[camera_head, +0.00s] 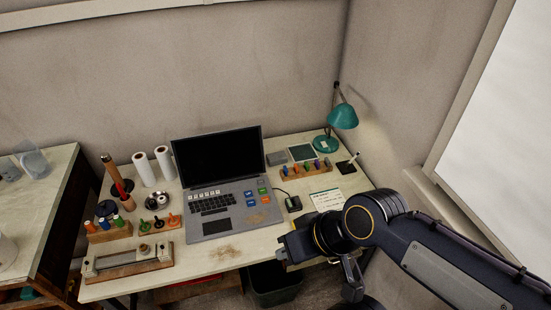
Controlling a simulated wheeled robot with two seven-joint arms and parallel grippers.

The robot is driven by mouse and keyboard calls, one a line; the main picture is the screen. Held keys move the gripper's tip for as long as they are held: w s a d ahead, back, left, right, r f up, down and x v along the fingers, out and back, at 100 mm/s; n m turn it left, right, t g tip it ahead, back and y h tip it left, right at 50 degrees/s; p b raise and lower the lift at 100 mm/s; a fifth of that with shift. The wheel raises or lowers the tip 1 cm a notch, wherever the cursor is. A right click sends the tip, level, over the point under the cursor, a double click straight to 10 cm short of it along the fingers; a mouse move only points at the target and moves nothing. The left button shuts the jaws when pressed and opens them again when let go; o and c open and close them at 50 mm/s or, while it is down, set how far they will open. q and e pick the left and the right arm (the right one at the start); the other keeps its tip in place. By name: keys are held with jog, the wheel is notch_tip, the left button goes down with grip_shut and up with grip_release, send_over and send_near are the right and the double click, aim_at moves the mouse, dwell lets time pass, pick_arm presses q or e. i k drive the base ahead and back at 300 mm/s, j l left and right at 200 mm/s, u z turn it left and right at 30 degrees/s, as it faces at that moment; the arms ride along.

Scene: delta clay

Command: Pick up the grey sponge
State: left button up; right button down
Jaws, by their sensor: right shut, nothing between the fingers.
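A small grey block (277,158), which looks like the grey sponge, lies near the back of the table (230,262), right of the laptop and left of a small dark-green framed pad. Nothing touches it from above. My right gripper (283,256) is at the table's front edge, well in front of the grey block and apart from it. It is shut and empty; its fingertips are small and partly hard to make out. My left gripper is out of view.
An open laptop (217,185) fills the table's middle. A row of coloured pegs (305,170) stands in front of the grey block, with a teal lamp (342,116) to the right. White rolls (144,169) and wooden holders crowd the left. A dark bin (274,286) is below.

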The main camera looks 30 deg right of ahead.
aim_at(280, 157)
jog(key=z, duration=1.4)
